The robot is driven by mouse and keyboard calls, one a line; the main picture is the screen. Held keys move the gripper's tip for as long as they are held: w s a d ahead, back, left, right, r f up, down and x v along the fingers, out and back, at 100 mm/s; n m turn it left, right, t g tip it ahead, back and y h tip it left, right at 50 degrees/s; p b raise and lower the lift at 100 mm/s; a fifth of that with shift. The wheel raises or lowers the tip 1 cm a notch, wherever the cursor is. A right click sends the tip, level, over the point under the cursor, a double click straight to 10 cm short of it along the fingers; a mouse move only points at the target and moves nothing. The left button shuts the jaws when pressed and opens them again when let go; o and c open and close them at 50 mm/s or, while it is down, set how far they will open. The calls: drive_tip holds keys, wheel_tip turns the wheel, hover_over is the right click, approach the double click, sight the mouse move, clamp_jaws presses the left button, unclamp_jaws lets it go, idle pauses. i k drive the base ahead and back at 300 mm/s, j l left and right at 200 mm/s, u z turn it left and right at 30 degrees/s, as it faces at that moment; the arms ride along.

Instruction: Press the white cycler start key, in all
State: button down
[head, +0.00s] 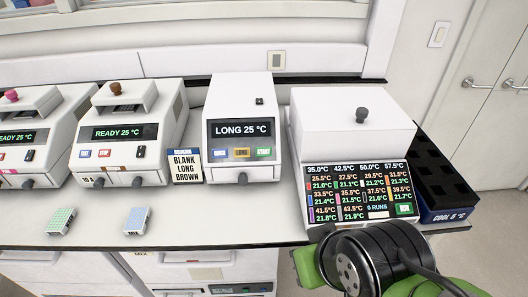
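Several white-bodied cyclers stand in a row on the bench. The middle one (238,105) reads "LONG 25 °C" and has a blue, a yellow and a green key (264,152) below its display. The right one (345,130) is larger, with a grey knob on its lid, a dark display of many temperatures reading "0 RUNS", and a green key (404,209) at its lower right. The labels on the small keys are too small to read surely. Part of my black and green arm shows at the bottom right, in front of the bench edge; no gripper fingertips show.
Two left cyclers read "READY 25 °C": one with a brown knob (116,88), one with a pink knob (11,95). A booking card (185,167) reads "BLANK LONG BROWN". Green (60,221) and blue (137,220) plates lie in front. A dark "COOL" block (445,185) stands right.

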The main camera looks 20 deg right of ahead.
sight(263, 151)
drive_tip(key=j+u, duration=0.1)
drive_tip(key=u, duration=0.35)
drive_tip(key=i+u, duration=0.1)
drive_tip(key=u, duration=0.3)
drive_tip(key=j+u, duration=0.1)
drive_tip(key=u, duration=0.35)
drive_tip(key=i+u, duration=0.15)
drive_tip(key=u, duration=0.7)
drive_tip(key=i+l, duration=0.05)
